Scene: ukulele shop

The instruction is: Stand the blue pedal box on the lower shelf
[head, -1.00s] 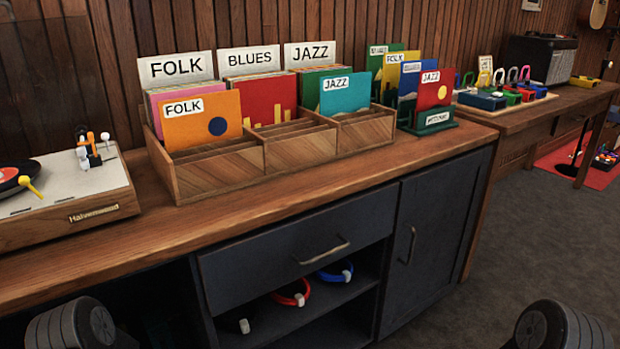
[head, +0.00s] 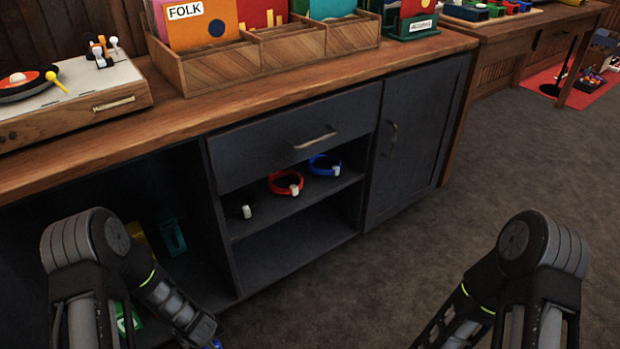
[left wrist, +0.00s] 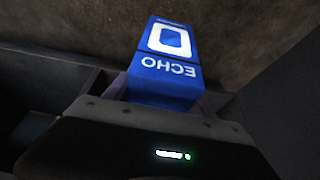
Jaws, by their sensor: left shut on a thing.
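The blue pedal box (left wrist: 170,65), marked "ECHO", is in the left wrist view, its lettering upside down there. My left gripper (left wrist: 160,108) is shut on its near end. In the head view only a small blue patch shows at the bottom edge by my left wrist. The lower shelf (head: 295,245) is the bare bottom board of the open bay under the drawer, to the right of my left arm and apart from it. My right arm shows at the right, but its gripper is below the picture.
The shelf above (head: 310,195) holds a black, a red ring (head: 286,183) and a blue ring (head: 325,165). A dark upright panel separates this bay from the left bay, where a teal box (head: 172,235) and other boxes stand. Clear floor (head: 400,265) lies in front.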

